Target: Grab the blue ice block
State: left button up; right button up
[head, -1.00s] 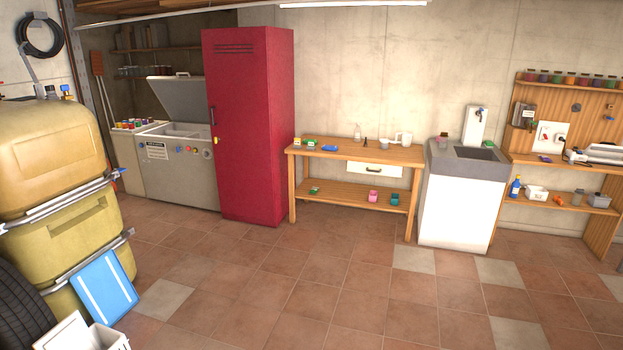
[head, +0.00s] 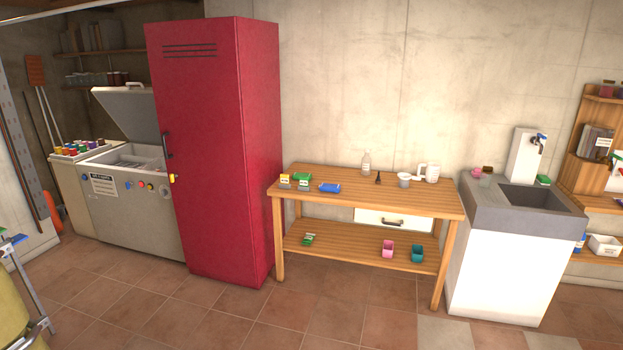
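A small blue object (head: 330,187), which looks like the blue ice block, lies on the top of the wooden table (head: 400,197) near its front edge, left of the middle. It is small in the view, so its exact shape is hard to tell. Small yellow, grey and green packs (head: 302,178) lie just to its left. Neither of my grippers is in view.
A tall red locker (head: 215,150) stands left of the table, with an open-lidded chest (head: 130,215) beyond it. A sink unit (head: 500,270) stands at the table's right. Tiled floor (head: 340,320) before the table is clear. A yellow tank (head: 10,310) edges in at lower left.

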aim_at(324, 187)
jog(key=i, duration=2.6)
